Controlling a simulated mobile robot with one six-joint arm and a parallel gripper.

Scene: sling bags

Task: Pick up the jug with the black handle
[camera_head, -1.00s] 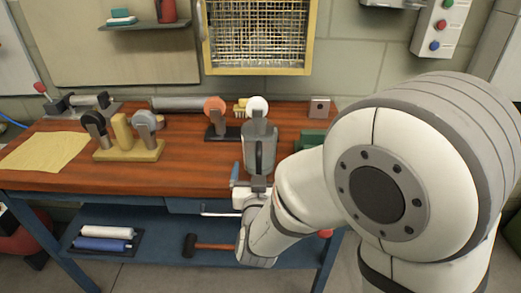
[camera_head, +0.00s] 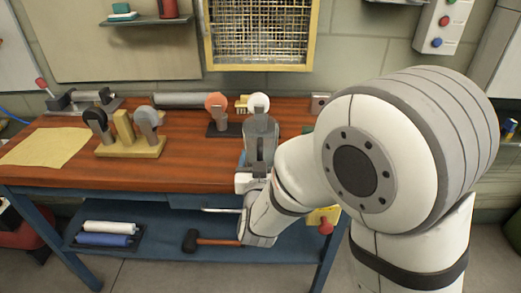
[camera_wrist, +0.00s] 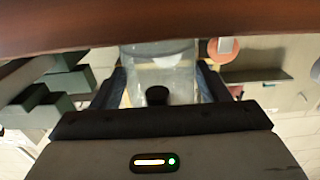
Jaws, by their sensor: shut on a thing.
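The jug (camera_head: 261,150) is a greyish, see-through vessel at the front edge of the wooden table, upright in the head view. My gripper (camera_head: 255,178) reaches it from the front and below. In the wrist view the jug (camera_wrist: 165,70) is between the two dark blue fingers of my gripper (camera_wrist: 160,85), which is shut on it. A round black part (camera_wrist: 157,95), seemingly its handle, points towards the wrist camera. I cannot tell whether the jug's base touches the table.
A white ball-topped tool (camera_head: 259,103) stands behind the jug, and an orange round-headed tool (camera_head: 216,104) on a black base is left of it. A yellow wooden stand (camera_head: 130,149) is further left. A hammer (camera_head: 210,240) lies on the lower shelf. The table's front middle-left is clear.

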